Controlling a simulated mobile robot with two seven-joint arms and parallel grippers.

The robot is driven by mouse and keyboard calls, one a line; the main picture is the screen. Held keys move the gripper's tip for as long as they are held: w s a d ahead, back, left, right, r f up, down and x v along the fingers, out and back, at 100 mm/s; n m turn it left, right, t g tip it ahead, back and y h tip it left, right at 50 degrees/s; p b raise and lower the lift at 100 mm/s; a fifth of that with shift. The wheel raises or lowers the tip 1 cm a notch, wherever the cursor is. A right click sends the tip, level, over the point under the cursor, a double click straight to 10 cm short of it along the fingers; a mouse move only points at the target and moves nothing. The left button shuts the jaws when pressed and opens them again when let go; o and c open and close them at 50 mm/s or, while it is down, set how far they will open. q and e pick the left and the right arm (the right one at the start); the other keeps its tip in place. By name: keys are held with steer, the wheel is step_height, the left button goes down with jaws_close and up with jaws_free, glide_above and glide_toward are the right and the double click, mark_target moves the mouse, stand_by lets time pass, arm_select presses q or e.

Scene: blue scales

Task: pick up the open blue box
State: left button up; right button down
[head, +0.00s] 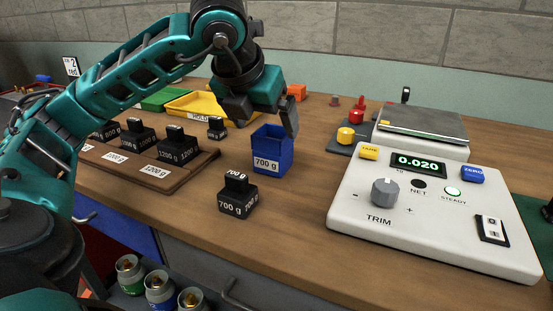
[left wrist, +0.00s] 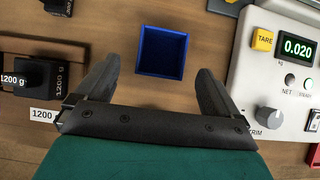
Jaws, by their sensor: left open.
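The open blue box (head: 271,152) stands upright on the wooden bench, with a "700 g" label on its front. In the left wrist view the box (left wrist: 162,52) is seen from above and looks empty. It lies ahead of the fingertips and between their lines. My left gripper (head: 266,117) is open above and around the back of the box in the head view; its fingers also show in the left wrist view (left wrist: 159,80). I cannot tell whether a finger touches the box. My right gripper is not in view.
A black 700 g weight (head: 238,198) stands in front of the box. A wooden rack (head: 185,174) with several black weights is on the left. A white scale console (head: 430,220) reading 0.020 is on the right. A yellow tray (head: 190,106) lies behind.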

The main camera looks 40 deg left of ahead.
arm_select(q)
steer(key=x, duration=0.4)
steer(key=b+x, duration=0.1)
steer(key=x, duration=0.2)
steer(key=shift+w+f, duration=0.15)
steer(key=shift+w, duration=0.3)
steer(key=c, duration=1.1)
steer(key=shift+o, duration=0.2)
